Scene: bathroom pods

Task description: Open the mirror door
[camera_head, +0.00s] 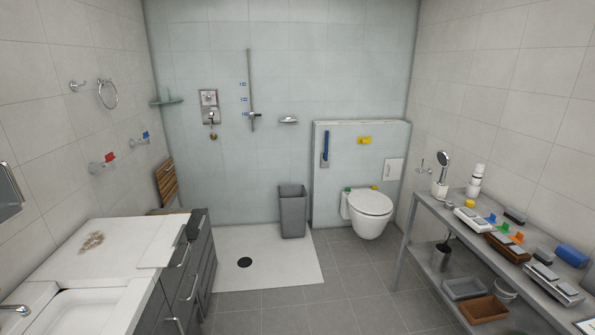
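At the far left edge, a framed panel (8,190) hangs on the left wall above the counter. It looks like part of the mirror, but most of it lies outside the picture. I cannot tell whether its door is open or shut. Neither of my grippers is in view.
A white counter with a sink (85,312) stands below the panel, over grey drawers (180,275). A metal shelf (408,240) with bottles, boxes and clips runs along the right wall. A toilet (370,205) and grey bin (292,212) stand at the back. The middle floor is clear.

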